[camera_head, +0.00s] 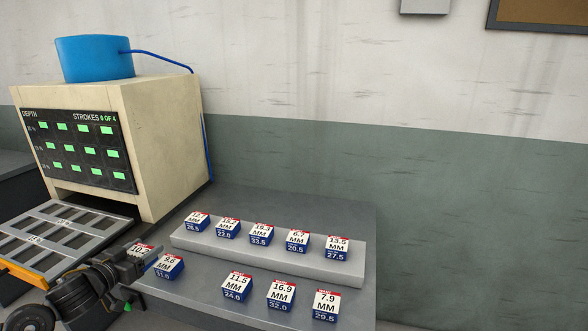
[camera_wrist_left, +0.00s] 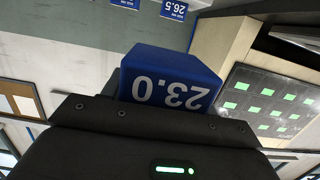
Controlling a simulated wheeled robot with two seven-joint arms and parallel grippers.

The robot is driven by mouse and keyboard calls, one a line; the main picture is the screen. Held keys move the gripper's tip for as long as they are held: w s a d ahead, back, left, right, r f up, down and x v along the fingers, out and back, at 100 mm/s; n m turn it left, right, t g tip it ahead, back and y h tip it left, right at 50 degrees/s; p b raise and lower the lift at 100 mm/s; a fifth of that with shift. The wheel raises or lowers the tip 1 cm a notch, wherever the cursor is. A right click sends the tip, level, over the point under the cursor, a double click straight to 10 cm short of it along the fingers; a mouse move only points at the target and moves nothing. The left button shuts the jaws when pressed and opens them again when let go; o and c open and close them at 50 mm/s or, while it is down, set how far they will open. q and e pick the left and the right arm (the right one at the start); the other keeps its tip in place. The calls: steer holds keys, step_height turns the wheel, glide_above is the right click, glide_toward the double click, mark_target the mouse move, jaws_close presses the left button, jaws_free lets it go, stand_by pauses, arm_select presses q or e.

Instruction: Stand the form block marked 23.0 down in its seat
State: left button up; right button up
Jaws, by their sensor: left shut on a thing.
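The form block marked 23.0 (camera_wrist_left: 172,80) is blue, and its number reads upside down in the left wrist view. My left gripper (camera_wrist_left: 165,125) is shut on it. In the head view, my left gripper (camera_head: 128,264) is at the lower left, and the block (camera_head: 143,248) shows partly at its tip, with a red and white top; its 23.0 mark is hidden there. The grey tray with several rectangular openings (camera_head: 85,259) lies to the left of the gripper, in front of the press. I cannot tell which opening is the 23.0 seat. My right gripper is not in view.
Several blue blocks stand on a grey raised step (camera_head: 350,265) and on the bench (camera_head: 200,292) in front of it. The block marked 31.5 (camera_head: 168,267) is close to my left gripper. The cream press (camera_head: 160,140) with a dark display (camera_head: 80,150) stands behind the tray.

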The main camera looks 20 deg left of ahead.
arm_select(q)
steer(key=shift+f, duration=0.1)
steer(key=s+d+f+m+h, duration=0.1)
steer(key=s+d+f+h, duration=0.15)
steer(key=d, duration=0.55)
steer(key=s+d+f+m+h, duration=0.1)
steer(key=d+f+m+h, duration=0.15)
steer(key=d, duration=0.55)
steer(key=s+d+r+m+g+h, duration=0.2)
steer(key=d+r+h, duration=0.1)
steer(key=d, duration=1.4)
steer(key=shift+s+r, duration=0.15)
steer(key=shift+m, duration=0.25)
